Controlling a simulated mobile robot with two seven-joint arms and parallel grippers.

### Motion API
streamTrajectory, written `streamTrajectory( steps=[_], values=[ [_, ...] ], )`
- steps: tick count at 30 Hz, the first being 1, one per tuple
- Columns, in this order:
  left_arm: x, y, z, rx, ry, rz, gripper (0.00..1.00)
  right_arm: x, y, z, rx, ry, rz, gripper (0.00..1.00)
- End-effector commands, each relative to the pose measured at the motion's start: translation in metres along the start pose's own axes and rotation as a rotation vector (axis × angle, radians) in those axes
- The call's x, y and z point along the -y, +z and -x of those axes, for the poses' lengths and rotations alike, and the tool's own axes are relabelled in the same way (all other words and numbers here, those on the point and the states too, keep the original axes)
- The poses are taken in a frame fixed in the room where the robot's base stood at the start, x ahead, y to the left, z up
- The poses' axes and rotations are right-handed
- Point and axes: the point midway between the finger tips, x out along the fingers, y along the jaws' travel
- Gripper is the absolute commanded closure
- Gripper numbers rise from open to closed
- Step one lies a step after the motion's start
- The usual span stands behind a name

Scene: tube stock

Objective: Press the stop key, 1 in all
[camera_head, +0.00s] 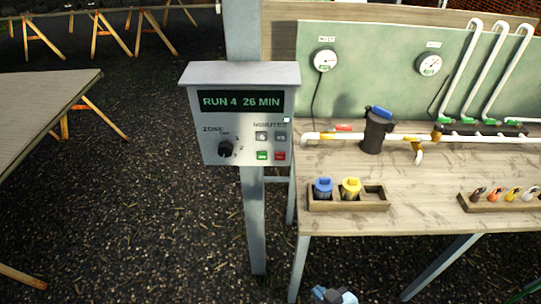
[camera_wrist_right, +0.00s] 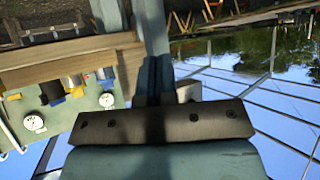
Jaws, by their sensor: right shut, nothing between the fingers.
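The control box (camera_head: 245,75) is mounted on a grey post. Its dark display (camera_head: 240,101) reads "RUN 4 26 MIN" in green. A red key (camera_head: 280,156), likely the stop key, is at its lower right, beside a green key (camera_head: 262,156). Two grey keys (camera_head: 271,136) are above them, and a black zone knob (camera_head: 225,149) is at the left. My right gripper (camera_head: 334,295) shows at the bottom edge, well below the box and apart from it. In the right wrist view its fingers (camera_wrist_right: 155,75) are together and empty. My left gripper is out of view.
The wooden workbench (camera_head: 430,170) right of the post carries white pipes, a black filter housing (camera_head: 376,132), and a wooden holder (camera_head: 347,206) with blue-capped and yellow-capped parts. A grey-topped trestle table (camera_head: 40,105) is at the left. Gravel floor between is clear.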

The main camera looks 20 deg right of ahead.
Motion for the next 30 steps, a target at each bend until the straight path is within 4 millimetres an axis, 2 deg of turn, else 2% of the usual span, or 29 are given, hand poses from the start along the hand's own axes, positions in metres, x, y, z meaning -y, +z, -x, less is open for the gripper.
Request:
streamTrajectory(
  steps=[14, 17, 20, 23, 24, 27, 30],
  values=[
    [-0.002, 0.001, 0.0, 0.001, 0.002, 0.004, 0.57, -0.001, 0.001, 0.0, 0.001, 0.001, 0.003, 1.0],
    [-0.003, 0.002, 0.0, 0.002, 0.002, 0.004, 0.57, -0.002, -0.01, -0.005, -0.02, -0.006, 0.032, 1.0],
    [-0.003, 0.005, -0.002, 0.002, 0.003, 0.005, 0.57, -0.004, -0.041, -0.02, -0.087, -0.025, 0.126, 1.0],
    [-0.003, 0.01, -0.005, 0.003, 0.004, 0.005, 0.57, -0.006, -0.092, -0.039, -0.192, -0.045, 0.285, 1.0],
    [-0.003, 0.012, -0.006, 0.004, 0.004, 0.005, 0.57, -0.006, -0.115, -0.045, -0.24, -0.05, 0.36, 1.0],
    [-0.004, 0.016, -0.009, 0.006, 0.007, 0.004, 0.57, -0.006, -0.17, -0.055, -0.358, -0.052, 0.547, 1.0],
    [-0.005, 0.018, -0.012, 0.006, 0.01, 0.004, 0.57, -0.004, -0.218, -0.059, -0.46, -0.04, 0.714, 1.0]
  ],
)
